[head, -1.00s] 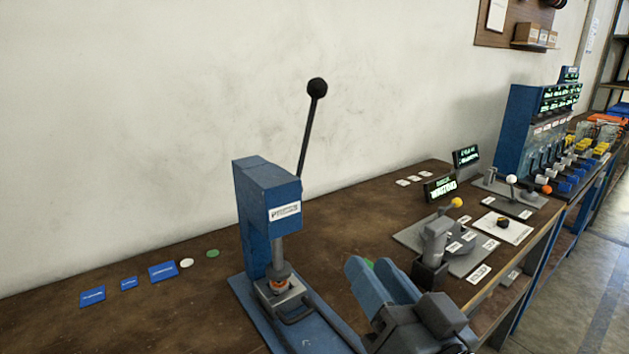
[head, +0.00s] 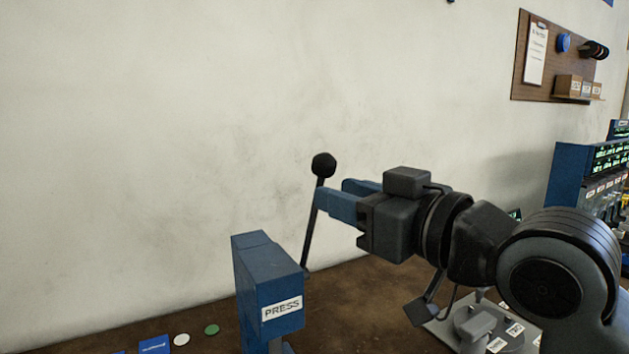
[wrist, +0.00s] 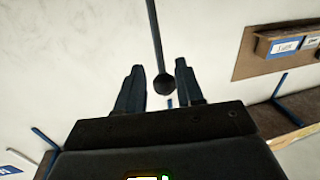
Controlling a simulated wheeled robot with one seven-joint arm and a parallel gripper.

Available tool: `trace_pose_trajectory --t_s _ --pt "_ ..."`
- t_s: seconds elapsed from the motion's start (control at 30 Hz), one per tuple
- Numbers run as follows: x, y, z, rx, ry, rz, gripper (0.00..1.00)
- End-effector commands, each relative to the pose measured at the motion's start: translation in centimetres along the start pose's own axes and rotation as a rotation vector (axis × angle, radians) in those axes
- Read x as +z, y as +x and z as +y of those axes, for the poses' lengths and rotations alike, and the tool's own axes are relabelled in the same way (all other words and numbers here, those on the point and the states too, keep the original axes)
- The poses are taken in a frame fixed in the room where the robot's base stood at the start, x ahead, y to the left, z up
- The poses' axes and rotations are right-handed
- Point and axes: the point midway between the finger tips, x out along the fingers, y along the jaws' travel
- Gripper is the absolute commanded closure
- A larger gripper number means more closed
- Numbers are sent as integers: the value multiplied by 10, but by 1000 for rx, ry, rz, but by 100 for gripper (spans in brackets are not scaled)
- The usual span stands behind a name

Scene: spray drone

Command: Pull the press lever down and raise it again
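The blue press (head: 268,285) with a white PRESS label stands on the bench at the lower middle of the head view. Its black lever (head: 312,228) rises from the press and ends in a round black knob (head: 323,165). The lever is up, tilted slightly right. My gripper (head: 332,197) is at the upper part of the lever, just below the knob. In the wrist view the knob (wrist: 165,84) and the lever rod (wrist: 155,35) show between the two open fingers, with gaps on both sides. No finger contact is visible there.
The wall (head: 150,130) is close behind the lever. A board with a clipboard and small boxes (head: 568,87) hangs at the upper right. A blue rack with green displays (head: 575,175) stands at the right.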

Motion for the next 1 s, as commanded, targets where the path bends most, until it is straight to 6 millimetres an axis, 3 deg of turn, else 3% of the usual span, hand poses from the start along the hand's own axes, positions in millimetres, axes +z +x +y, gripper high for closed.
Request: trace_pose_trajectory --t_s 0.43,0.83,1.0 --pt "-2 61 0 0 0 1 63" --pt "0 68 0 1 1 2 64" --pt "0 68 0 1 1 2 80"
